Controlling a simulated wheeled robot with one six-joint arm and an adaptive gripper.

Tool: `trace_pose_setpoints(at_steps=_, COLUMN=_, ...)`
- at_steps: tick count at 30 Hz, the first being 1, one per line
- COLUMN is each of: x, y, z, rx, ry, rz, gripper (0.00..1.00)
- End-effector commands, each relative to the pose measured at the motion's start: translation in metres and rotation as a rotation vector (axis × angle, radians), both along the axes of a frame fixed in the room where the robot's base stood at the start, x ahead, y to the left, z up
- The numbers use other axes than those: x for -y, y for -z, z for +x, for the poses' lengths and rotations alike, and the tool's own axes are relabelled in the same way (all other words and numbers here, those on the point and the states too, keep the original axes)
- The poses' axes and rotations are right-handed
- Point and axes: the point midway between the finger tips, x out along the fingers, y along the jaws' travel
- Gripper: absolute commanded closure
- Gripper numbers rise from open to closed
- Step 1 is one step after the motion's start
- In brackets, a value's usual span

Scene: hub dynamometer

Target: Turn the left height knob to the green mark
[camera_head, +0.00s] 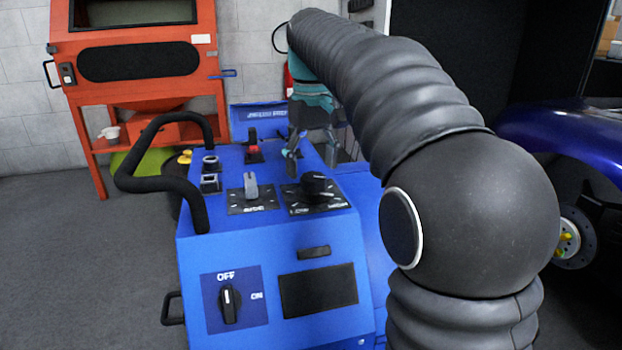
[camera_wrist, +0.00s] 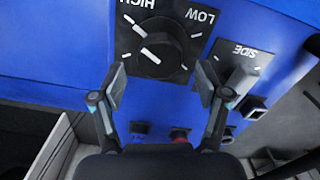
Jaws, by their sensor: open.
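A black round knob (camera_wrist: 160,42) sits on a black plate marked HIGH and LOW in the wrist view. White tick marks ring it, and I cannot make out a green mark. The same knob (camera_head: 315,184) shows on the blue console in the head view. My gripper (camera_wrist: 162,82) is open and empty. Its two fingertips are spread to either side, just below the knob in the wrist view, and I see no contact. In the head view my gripper (camera_head: 310,150) hangs over the far part of the console, beyond the knob.
The blue console (camera_head: 245,255) also carries a grey lever (camera_head: 251,187) marked SIDE, a red button (camera_head: 253,150), small black switches (camera_head: 210,183) and an OFF/ON switch (camera_head: 230,303). A black handlebar (camera_head: 127,170) curves at its left. An orange cabinet (camera_head: 137,25) stands behind.

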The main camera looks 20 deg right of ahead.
Motion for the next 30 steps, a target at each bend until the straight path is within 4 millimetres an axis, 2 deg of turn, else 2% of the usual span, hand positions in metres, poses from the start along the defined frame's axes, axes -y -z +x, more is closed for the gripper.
trace_pose_setpoints(at_steps=1, x=0.000, y=0.008, z=0.000, rx=-0.002, ry=0.000, rz=-0.001, gripper=0.25)
trace_pose_setpoints(at_steps=6, x=0.000, y=0.021, z=0.000, rx=0.000, ry=0.000, rz=0.000, gripper=0.25)
trace_pose_setpoints(at_steps=17, x=0.000, y=0.024, z=0.000, rx=0.000, ry=0.000, rz=0.000, gripper=0.25)
trace_pose_setpoints(at_steps=24, x=0.000, y=0.024, z=0.000, rx=0.000, ry=0.000, rz=0.000, gripper=0.85)
trace_pose_setpoints(at_steps=30, x=0.000, y=0.024, z=0.000, rx=0.000, ry=-0.005, rz=0.000, gripper=0.85)
